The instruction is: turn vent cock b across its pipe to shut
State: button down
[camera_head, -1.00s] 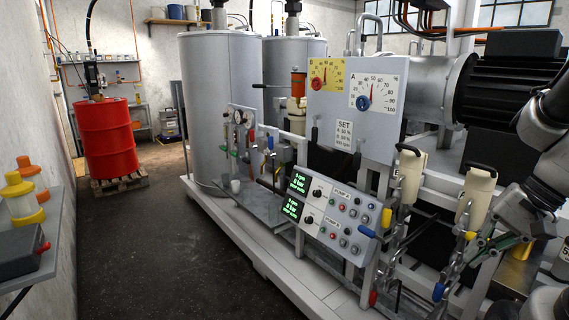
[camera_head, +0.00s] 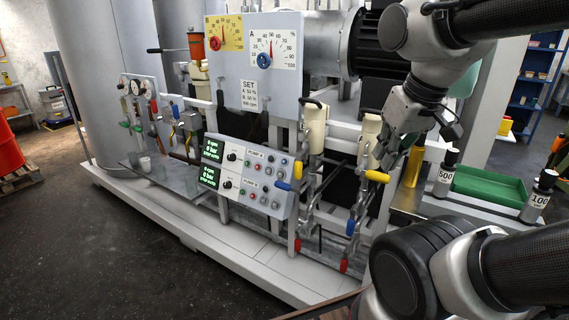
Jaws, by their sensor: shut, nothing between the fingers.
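Two cream canisters, a left one (camera_head: 314,127) and a right one (camera_head: 369,133), top upright pipe runs with coloured cock handles. The right run has a yellow handle (camera_head: 376,176) lying sideways, across its pipe, and blue (camera_head: 350,227) and red (camera_head: 343,265) handles lower down. The left run has an upright yellow handle (camera_head: 297,167), a sideways blue handle (camera_head: 283,186) and a red handle (camera_head: 297,245). No readable label shows which is vent cock b. My gripper (camera_head: 383,158) is shut and empty, pointing down just above the right yellow handle; contact cannot be told.
A control panel (camera_head: 243,176) stands left of the pipe runs, below two dials. At right are a green tray (camera_head: 489,188), a weight marked 500 (camera_head: 446,175) and one marked 100 (camera_head: 538,200). Dark floor (camera_head: 150,255) is open at front left.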

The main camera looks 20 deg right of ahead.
aim_at(298, 164)
jog(key=i+j+z, duration=0.1)
jog(key=z, duration=0.25)
jog(key=i+j+z, duration=0.2)
jog(key=z, duration=0.15)
jog(key=i+j+z, duration=0.35)
jog(key=k+l, duration=0.1)
